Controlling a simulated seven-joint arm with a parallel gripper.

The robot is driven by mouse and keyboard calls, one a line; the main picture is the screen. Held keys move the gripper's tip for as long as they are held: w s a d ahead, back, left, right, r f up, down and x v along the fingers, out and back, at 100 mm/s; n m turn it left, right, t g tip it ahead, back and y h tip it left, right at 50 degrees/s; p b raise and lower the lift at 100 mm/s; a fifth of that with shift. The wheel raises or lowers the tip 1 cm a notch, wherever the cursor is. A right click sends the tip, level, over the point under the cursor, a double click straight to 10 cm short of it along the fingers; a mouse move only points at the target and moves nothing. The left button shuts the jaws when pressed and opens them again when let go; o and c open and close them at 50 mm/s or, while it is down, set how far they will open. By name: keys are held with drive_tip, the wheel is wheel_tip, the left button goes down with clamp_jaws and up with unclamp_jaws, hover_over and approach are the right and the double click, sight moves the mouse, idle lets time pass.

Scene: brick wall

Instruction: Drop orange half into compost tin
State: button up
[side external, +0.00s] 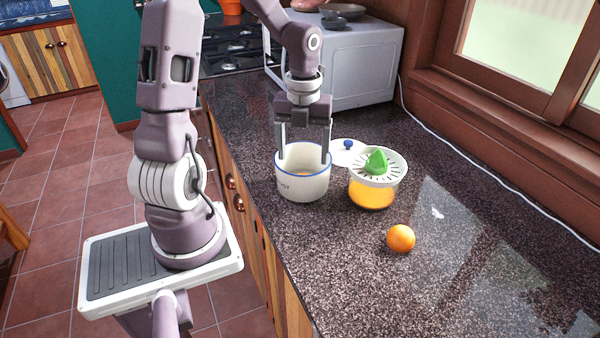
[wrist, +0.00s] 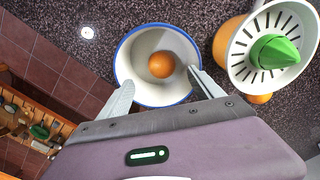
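The compost tin (side external: 300,188) is a white pot with a blue rim and dark lettering, standing upright on the counter. It also shows from above in the wrist view (wrist: 135,88). An orange piece, seemingly the orange half (wrist: 161,65), lies inside at the bottom with its rounded peel facing up. Only a sliver of it shows in the side view (side external: 303,174). My gripper (side external: 304,160) points down over the tin, with its fingertips at the level of the rim. Its fingers are spread wide and nothing is between them in the wrist view (wrist: 161,80).
A juicer (side external: 372,190) with a green cone and orange juice stands right of the tin. A white lid with a blue knob (side external: 348,146) lies behind. A whole orange (side external: 400,238) sits nearer. A microwave (side external: 355,65) stands at the back. The front right counter is clear.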

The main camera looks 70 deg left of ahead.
wheel_tip(320, 180, up, 7)
idle(0.5)
drive_tip(key=shift+d+r, duration=0.1)
drive_tip(key=s+d+r+n+t, duration=0.2)
drive_tip(key=s+d+n, duration=0.4)
drive_tip(key=n, duration=0.6)
drive_tip(key=s+d+r+n+t, duration=0.3)
drive_tip(key=s+d+r+n, duration=0.2)
drive_tip(key=d+n, duration=0.5)
drive_tip(key=s+n, duration=0.1)
drive_tip(key=n, duration=0.2)
drive_tip(key=shift+s+d+t, duration=0.25)
drive_tip(key=shift+d+t, duration=0.05)
drive_tip(key=shift+d, duration=0.05)
